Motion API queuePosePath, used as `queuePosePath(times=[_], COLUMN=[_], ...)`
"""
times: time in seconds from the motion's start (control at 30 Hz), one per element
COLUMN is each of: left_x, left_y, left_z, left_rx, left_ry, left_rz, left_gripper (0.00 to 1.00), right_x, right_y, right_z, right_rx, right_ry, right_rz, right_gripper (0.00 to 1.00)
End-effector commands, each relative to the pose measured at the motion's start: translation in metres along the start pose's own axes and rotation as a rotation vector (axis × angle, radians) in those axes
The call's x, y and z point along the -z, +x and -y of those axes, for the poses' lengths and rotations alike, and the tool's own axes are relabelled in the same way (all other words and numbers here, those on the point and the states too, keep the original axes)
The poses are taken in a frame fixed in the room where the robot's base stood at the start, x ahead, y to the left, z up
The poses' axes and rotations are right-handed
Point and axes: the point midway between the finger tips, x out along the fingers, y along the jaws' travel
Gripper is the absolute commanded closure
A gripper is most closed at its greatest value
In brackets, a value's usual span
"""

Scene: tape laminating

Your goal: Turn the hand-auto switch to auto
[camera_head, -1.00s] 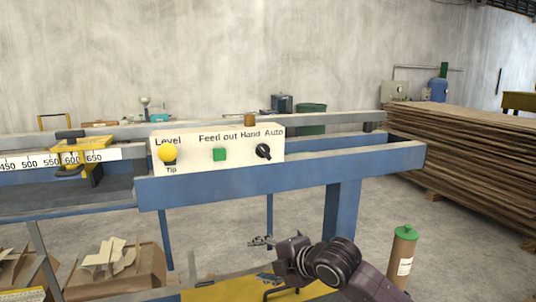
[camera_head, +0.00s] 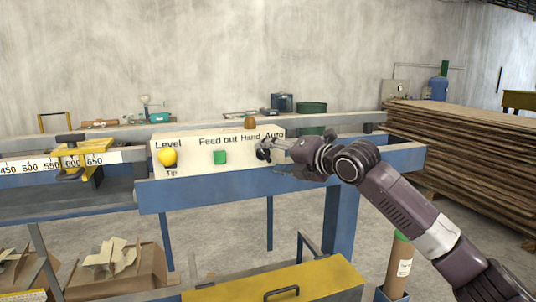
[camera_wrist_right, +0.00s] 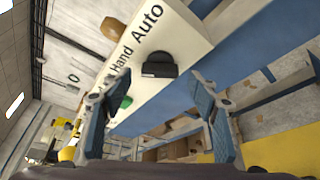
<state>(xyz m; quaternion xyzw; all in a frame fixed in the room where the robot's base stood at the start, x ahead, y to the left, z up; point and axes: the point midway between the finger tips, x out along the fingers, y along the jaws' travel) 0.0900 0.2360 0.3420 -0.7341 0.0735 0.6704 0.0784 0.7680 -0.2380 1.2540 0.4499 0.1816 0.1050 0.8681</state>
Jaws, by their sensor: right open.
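The white control panel (camera_head: 190,160) is on the blue machine frame and carries the Hand and Auto labels at its right end. The black hand-auto switch (camera_wrist_right: 160,67) shows in the right wrist view, below the word Auto. My right gripper (camera_wrist_right: 155,105) is open, and the switch lies ahead of it, between and beyond its fingers, with no visible contact. In the head view my right gripper (camera_head: 268,158) is at the panel's right end and hides most of the switch. My left gripper is not in view.
On the panel are a yellow Level button (camera_head: 168,157) and a green Feed out button (camera_head: 220,157). The blue beam (camera_head: 235,190) runs just below. A stack of boards (camera_head: 480,150) stands at the right. A yellow box (camera_head: 300,280) is below.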

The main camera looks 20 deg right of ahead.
Motion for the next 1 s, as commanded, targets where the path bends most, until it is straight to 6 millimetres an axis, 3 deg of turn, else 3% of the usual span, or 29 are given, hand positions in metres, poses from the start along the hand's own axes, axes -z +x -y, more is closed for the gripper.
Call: queuePosePath(times=[0.2, 0.5, 0.87, 1.0], left_x=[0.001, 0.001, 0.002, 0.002], left_y=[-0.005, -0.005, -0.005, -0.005], left_z=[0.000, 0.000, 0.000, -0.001], left_rx=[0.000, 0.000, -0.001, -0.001], left_ry=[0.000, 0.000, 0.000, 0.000], left_rz=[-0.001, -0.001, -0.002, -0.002], left_gripper=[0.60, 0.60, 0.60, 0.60], right_x=[0.000, 0.000, 0.000, 0.000], right_y=[0.019, 0.021, 0.021, 0.021], right_z=[0.000, 0.000, 0.000, 0.001], right_rx=[0.001, 0.000, 0.000, -0.001], right_ry=[0.000, -0.001, 0.000, 0.003], right_rz=[0.001, 0.001, 0.001, 0.001], right_gripper=[0.45, 0.46, 0.86, 0.87])
